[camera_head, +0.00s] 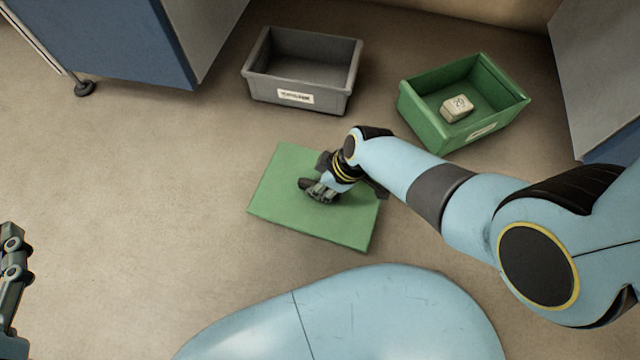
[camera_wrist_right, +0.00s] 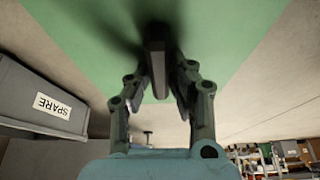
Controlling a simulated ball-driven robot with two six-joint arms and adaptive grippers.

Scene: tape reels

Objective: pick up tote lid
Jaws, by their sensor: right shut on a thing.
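The flat green tote lid (camera_head: 285,212) is in the middle of the head view, lying level or nearly so. I cannot tell whether it touches the floor. My right gripper (camera_head: 318,190) is over the lid's middle, and its fingers hide part of the lid. In the right wrist view, the dark upright handle (camera_wrist_right: 156,65) of the lid (camera_wrist_right: 80,30) stands between the fingers of the right gripper (camera_wrist_right: 157,95), which is shut on it. My left gripper (camera_head: 12,258) shows only partly at the left edge, away from the lid; its opening is unclear.
A grey tote (camera_head: 301,95) with a label stands behind the lid and is empty. A green tote (camera_head: 420,120) at the back right holds a small pale block (camera_head: 457,107). Blue-grey cabinets (camera_head: 120,35) stand at the back. The floor left of the lid is clear.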

